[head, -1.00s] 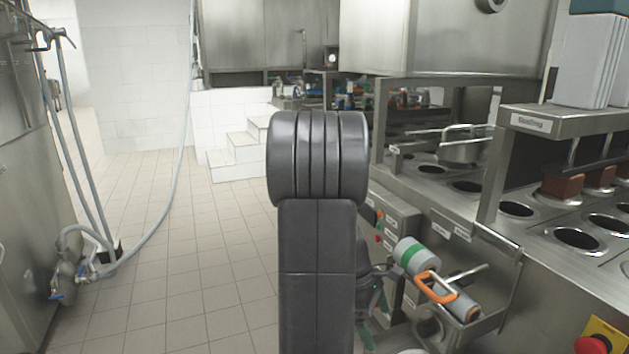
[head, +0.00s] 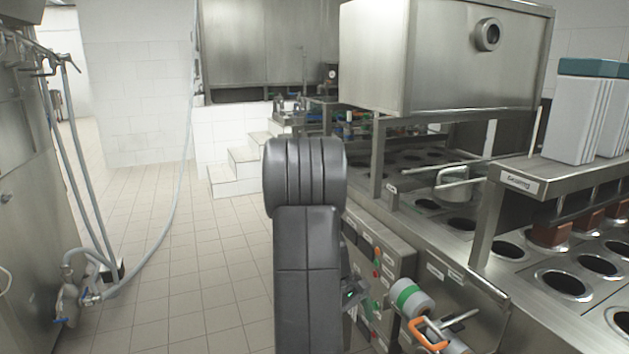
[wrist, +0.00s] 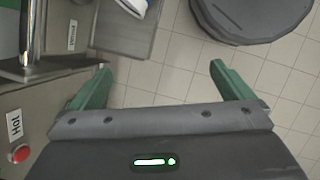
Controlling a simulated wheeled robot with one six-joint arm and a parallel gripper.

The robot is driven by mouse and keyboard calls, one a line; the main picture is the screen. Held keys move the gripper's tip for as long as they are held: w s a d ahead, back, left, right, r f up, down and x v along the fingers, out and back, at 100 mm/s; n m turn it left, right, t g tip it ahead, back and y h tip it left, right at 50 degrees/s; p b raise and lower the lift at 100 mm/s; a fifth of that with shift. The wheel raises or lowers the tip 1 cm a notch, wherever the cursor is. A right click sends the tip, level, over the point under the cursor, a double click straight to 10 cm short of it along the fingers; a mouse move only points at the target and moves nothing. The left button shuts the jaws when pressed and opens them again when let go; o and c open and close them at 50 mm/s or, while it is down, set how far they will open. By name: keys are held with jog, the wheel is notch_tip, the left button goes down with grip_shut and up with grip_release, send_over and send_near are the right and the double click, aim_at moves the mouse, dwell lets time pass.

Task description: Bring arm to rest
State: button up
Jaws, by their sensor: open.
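My gripper (wrist: 160,85) shows in the wrist view with its two green fingers spread wide apart and nothing between them. Below the fingers in that view are tiled floor and the edge of a metal unit. In the head view my dark arm stands folded upright in the middle, left of the steel machine (head: 430,285). The arm hides most of my gripper there.
A shelf with a holder of rolls and an orange-handled tool (head: 428,333) juts from the machine at the lower right. A red button (wrist: 19,154) is at the left in the wrist view. Hoses (head: 150,255) hang at the left. The tiled floor (head: 180,290) between is clear.

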jog(key=w+a+m+g+y+p, duration=0.1)
jog(key=w+a+m+p, duration=0.3)
jog(key=a+m+p, duration=0.3)
jog(key=shift+a+r+g+p, duration=0.3)
jog(key=shift+a+p, duration=0.55)
jog(key=shift+p, duration=1.45)
